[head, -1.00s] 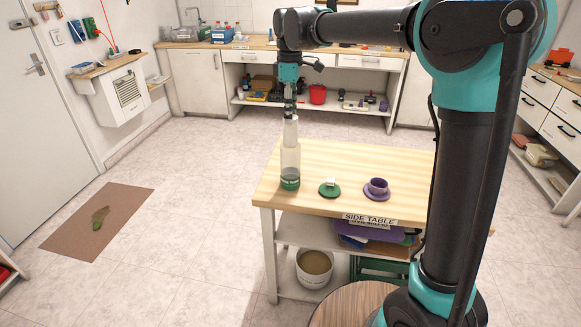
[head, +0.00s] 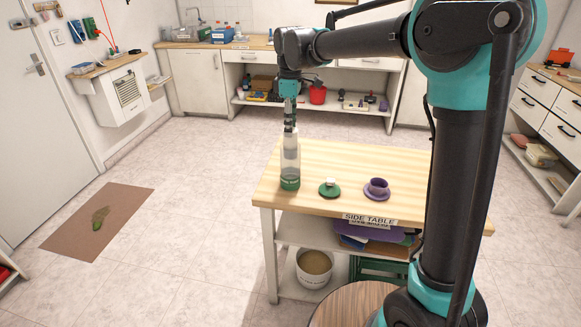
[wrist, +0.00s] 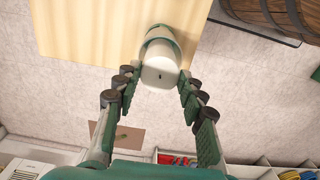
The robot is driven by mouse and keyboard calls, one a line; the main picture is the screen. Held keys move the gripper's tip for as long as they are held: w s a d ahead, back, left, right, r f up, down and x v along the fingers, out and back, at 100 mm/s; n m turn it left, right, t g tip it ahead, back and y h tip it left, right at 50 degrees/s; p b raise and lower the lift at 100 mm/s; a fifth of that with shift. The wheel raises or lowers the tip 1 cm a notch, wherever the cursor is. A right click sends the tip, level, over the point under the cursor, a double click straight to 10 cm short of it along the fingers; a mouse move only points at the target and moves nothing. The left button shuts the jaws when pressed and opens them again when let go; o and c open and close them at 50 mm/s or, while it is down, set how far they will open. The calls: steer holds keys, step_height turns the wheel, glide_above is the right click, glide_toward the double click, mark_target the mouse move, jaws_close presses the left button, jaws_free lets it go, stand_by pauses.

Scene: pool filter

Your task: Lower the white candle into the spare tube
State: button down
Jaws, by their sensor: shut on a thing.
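The white candle (head: 290,142) is upright in my gripper (head: 290,127). My gripper is shut on its upper end, above the clear tube. The spare tube (head: 290,168) is clear with a green labelled base and stands at the side table's left edge. The candle's lower part appears to be inside the tube's top. In the wrist view, the candle's pale top with a small dark wick (wrist: 159,76) lies between my fingertips (wrist: 158,84). The tube's green part (wrist: 163,35) shows just beyond it. How deep the candle sits is hard to tell.
The table's back area is clear. A bucket (head: 314,268) sits on its lower shelf.

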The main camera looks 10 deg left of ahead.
mark_target(291, 143)
steer(key=shift+f, duration=2.5)
steer(key=shift+s+d+f, duration=0.1)
steer(key=shift+s+f, duration=0.15)
steer(key=shift+f, duration=0.5)
steer(key=shift+w+f, duration=0.25)
steer(key=c, duration=1.5)
jaws_free()
steer(key=shift+r, duration=0.1)
